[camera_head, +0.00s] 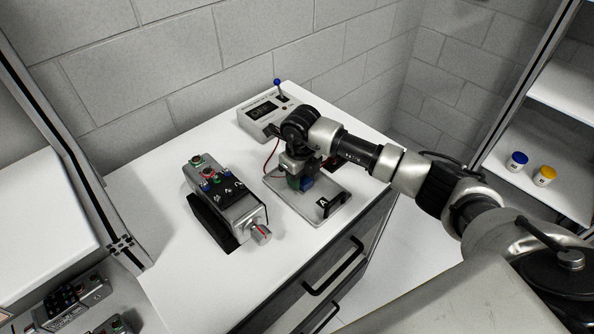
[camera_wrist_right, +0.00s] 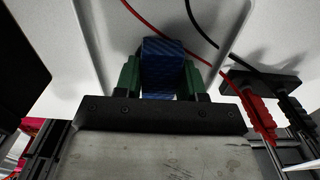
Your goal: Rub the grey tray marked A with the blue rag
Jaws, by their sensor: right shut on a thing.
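The grey tray (camera_head: 291,212) lies on the white worktop, with a black label "A" on its front right corner. My right gripper (camera_head: 303,184) is over the tray, pointing down. It is shut on the blue rag (camera_head: 306,183), which shows as a small blue patch at the fingertips. In the right wrist view the blue rag (camera_wrist_right: 161,62) is pinched between two green fingers, with a pale surface under it. I cannot tell whether the rag touches the tray. My left gripper is not in view.
A grey servo unit (camera_head: 226,200) with knobs stands left of the tray. A meter box (camera_head: 265,114) with a blue-topped lever stands behind. Red and black probes (camera_wrist_right: 262,115) with wires lie close to the gripper. A blue jar (camera_head: 516,161) and a yellow jar (camera_head: 544,175) stand on the right shelf.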

